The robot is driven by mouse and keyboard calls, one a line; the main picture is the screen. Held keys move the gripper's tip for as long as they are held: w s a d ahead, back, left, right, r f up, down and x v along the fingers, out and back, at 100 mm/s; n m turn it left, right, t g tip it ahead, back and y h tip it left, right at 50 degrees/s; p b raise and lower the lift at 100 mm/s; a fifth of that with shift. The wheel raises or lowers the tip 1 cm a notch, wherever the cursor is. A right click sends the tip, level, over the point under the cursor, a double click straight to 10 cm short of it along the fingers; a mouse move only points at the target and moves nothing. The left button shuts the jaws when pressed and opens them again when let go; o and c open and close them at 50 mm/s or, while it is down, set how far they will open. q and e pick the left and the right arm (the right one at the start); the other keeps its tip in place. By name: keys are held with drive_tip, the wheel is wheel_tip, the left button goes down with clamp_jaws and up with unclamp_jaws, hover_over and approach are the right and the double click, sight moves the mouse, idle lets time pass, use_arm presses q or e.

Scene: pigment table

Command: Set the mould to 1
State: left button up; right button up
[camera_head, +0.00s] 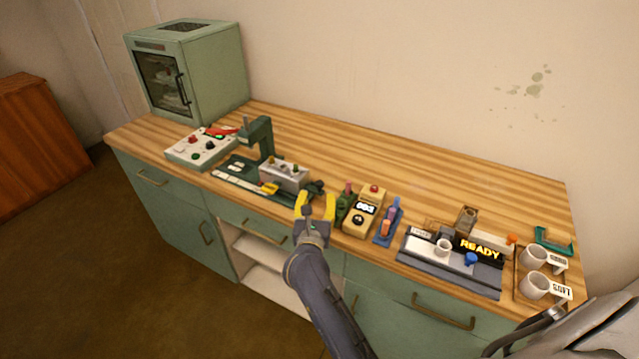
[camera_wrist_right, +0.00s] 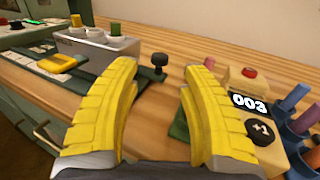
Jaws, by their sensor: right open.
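A grey block with several coloured pegs on top (camera_head: 283,175), which may be the mould, sits at the green press (camera_head: 257,137). It also shows in the wrist view (camera_wrist_right: 98,47). A dark knob (camera_wrist_right: 158,60) stands at its right side, in the gap between my fingers in the wrist view. It also shows in the head view (camera_head: 316,186). My right gripper (camera_head: 316,201) has yellow fingers, spread open and empty, just in front of the knob. I cannot read any setting on the block. My left gripper is not in view.
A cream counter box (camera_head: 364,212) reading 003 stands right of the gripper, beside a small green stand (camera_head: 345,198). A blue rack (camera_head: 388,222), a READY station (camera_head: 455,262) and a tray with white mugs (camera_head: 534,257) are further right. A button panel (camera_head: 199,148) is left.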

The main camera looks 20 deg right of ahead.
sight(320, 182)
drive_tip(key=x, duration=0.7)
drive_tip(key=shift+w+d, duration=0.1)
drive_tip(key=shift+w, duration=0.05)
drive_tip(key=shift+o, duration=0.4)
clamp_jaws()
drive_tip(key=shift+r, duration=0.15)
